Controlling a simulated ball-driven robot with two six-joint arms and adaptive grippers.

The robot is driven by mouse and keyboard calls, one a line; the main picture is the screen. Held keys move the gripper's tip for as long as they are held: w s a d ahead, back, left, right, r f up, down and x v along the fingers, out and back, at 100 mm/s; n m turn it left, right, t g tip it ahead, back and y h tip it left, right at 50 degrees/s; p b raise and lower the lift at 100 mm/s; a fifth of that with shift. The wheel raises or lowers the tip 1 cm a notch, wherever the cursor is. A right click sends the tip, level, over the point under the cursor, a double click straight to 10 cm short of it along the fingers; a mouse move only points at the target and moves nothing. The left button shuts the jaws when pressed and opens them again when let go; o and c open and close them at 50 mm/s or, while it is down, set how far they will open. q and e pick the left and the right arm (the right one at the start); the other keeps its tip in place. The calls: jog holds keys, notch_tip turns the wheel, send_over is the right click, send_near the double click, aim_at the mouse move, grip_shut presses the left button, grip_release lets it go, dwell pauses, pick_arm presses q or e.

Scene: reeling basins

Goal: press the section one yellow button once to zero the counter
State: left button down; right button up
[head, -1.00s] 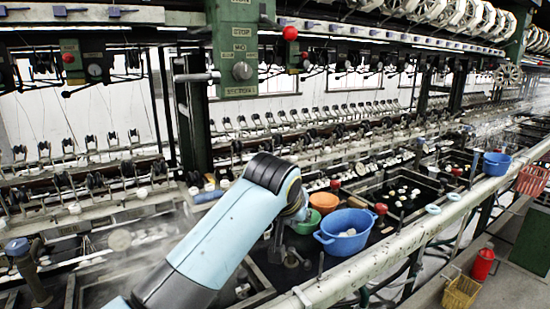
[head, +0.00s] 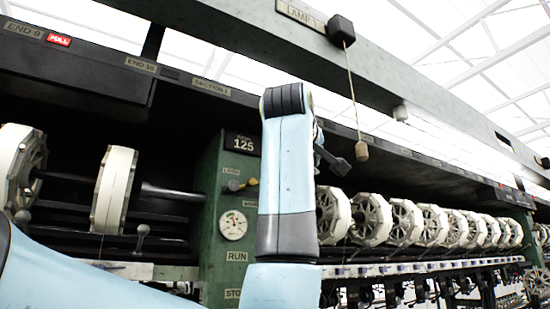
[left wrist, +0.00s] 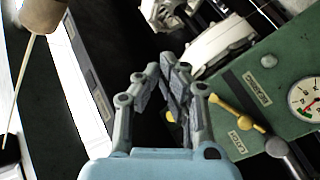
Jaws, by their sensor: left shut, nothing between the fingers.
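My left gripper (head: 335,160) is raised beside the green section panel (head: 212,165), mostly hidden behind my forearm in the head view. In the left wrist view its fingers (left wrist: 175,75) are together and empty. The panel carries a black counter (head: 243,143) reading 125. Below it is a yellow-handled lever (head: 235,185), which also shows in the left wrist view (left wrist: 238,112), right of the fingers. A small yellow piece (left wrist: 169,116) shows behind the fingers, partly hidden; I cannot tell whether it is the button. No contact with the panel is visible. My right gripper is out of view.
A pull cord with a wooden bob (head: 361,151) hangs close right of my gripper; the bob also shows in the left wrist view (left wrist: 42,15). Pale reels (head: 375,218) line the machine on the right, others (head: 114,190) on the left. A gauge (head: 233,225) sits low on the panel.

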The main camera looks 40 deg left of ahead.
pick_arm(q)
notch_tip(320, 180, up, 7)
jog(key=s+n, duration=0.1)
jog(key=s, duration=0.1)
jog(key=shift+s+a+n+t+y, duration=0.25)
jog(key=shift+s+n+t+y, duration=0.05)
jog(key=shift+t, duration=0.1)
jog(key=shift+r, duration=0.1)
jog(key=w+a, duration=0.3)
jog(key=a, duration=0.5)
jog(key=shift+w+p, duration=0.2)
jog(key=shift+p, duration=0.2)
jog(key=shift+a, duration=0.15)
dwell(0.6)
jog(key=shift+w+a, duration=0.15)
jog(key=shift+a, duration=0.2)
jog(key=shift+w+a, duration=0.2)
jog(key=shift+a, duration=0.2)
dwell(1.0)
jog(key=shift+d, duration=0.1)
jog(key=shift+s+d, duration=0.4)
jog(key=shift+d, duration=0.35)
